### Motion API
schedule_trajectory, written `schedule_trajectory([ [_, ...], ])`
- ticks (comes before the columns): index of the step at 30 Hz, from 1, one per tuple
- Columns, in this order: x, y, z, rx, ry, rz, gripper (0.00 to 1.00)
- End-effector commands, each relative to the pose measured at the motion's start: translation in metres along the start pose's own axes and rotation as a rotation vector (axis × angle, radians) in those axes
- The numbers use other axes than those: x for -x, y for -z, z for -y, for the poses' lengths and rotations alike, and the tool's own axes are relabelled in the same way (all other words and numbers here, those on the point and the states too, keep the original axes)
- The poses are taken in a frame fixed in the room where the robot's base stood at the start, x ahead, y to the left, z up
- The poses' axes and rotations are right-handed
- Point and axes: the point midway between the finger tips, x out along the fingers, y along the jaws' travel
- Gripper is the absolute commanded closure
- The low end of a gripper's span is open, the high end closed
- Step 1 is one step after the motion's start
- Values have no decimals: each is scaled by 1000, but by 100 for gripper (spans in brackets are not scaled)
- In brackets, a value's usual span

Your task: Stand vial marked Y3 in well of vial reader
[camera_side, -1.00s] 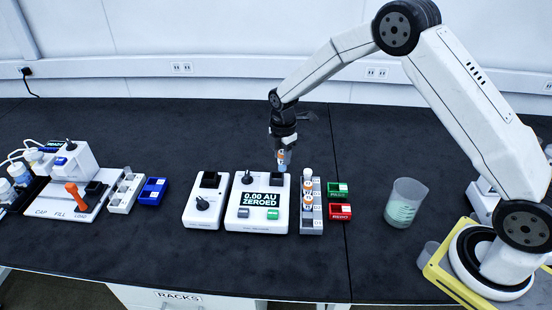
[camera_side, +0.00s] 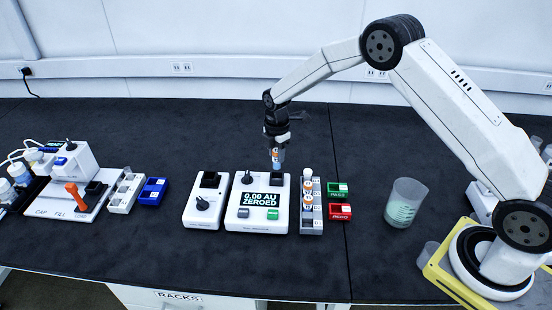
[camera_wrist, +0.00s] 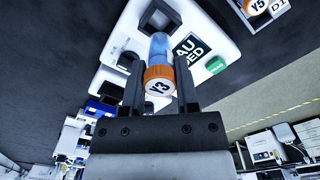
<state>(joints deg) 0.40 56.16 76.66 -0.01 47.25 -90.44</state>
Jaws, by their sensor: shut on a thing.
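My gripper (camera_side: 277,146) is shut on the vial marked Y3 (camera_side: 277,161). In the wrist view its orange cap with the Y3 label (camera_wrist: 158,84) sits between the two fingers, and its clear bluish body (camera_wrist: 159,46) points away from my gripper. The vial reader (camera_side: 259,204) is a white box whose display reads "0.00 AU ZEROED". Its dark square well (camera_side: 276,180) is at the back right of its top. In the side view the vial is upright just above the well. The wrist view shows the well (camera_wrist: 159,18) beyond the vial's lower end. I cannot tell whether the vial touches the well.
A rack (camera_side: 311,207) with several orange-capped vials stands right of the reader. A green bin (camera_side: 338,189) and a red bin (camera_side: 340,211) are beyond it. A white device with a knob (camera_side: 206,206) stands to the left. A beaker (camera_side: 404,203) stands farther right.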

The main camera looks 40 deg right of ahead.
Motion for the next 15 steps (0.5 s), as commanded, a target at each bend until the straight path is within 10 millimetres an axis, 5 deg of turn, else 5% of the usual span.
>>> schedule_trajectory([
  [15,-28,0,0,0,-2,0,100],
])
